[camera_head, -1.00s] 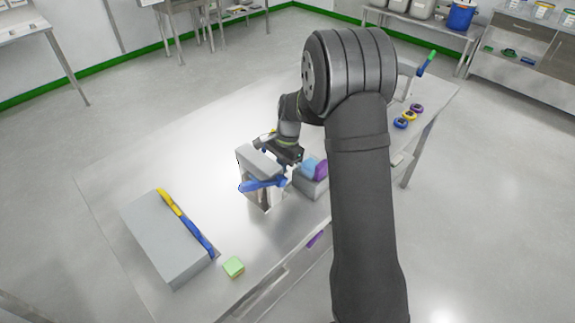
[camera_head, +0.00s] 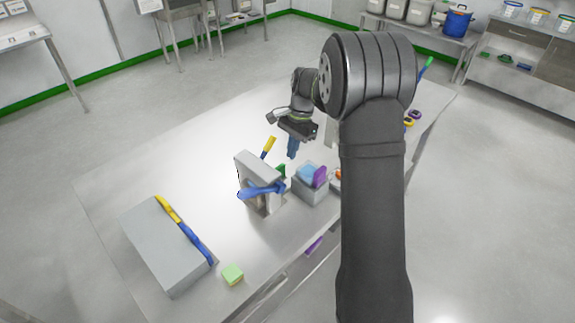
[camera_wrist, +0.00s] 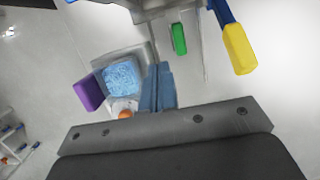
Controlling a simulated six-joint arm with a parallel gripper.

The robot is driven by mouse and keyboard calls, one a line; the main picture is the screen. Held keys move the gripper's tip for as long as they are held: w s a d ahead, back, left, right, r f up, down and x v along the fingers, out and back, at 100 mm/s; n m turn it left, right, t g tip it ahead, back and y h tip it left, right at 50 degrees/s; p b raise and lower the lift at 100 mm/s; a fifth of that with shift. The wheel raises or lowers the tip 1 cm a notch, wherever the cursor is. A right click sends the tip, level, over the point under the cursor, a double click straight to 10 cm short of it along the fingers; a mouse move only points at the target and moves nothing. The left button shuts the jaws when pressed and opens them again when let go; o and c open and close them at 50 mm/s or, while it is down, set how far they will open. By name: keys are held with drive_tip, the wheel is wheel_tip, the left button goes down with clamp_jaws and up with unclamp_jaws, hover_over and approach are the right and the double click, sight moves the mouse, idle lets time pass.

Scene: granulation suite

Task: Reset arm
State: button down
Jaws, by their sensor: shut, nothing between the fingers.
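My gripper (camera_head: 293,148) is shut and empty, its blue fingers pointing down above the steel table (camera_head: 120,180). It is behind the grey stand (camera_head: 257,178) and apart from it. In the wrist view the closed fingers (camera_wrist: 157,88) appear beside the grey bin, with nothing between them. A blue-handled tool (camera_head: 258,190) lies across the front of the stand. A tool with a yellow end (camera_head: 269,146) sticks up behind the stand; its yellow end also shows in the wrist view (camera_wrist: 239,48). A green piece (camera_wrist: 179,38) is by the stand.
A grey bin (camera_head: 311,192) right of the stand holds a light blue item (camera_head: 308,173) and a purple one (camera_head: 320,176). A grey box (camera_head: 162,252) with a yellow-and-blue tool (camera_head: 190,232) and a green block (camera_head: 233,274) are front left. My arm hides part of the table's right side.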

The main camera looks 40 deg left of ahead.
drive_tip(key=shift+v, duration=1.25)
drive_tip(key=x, duration=0.9)
drive_tip(key=s, duration=0.1)
drive_tip(key=s+f, duration=0.1)
drive_tip(key=s, duration=0.1)
drive_tip(key=shift+s, duration=0.6)
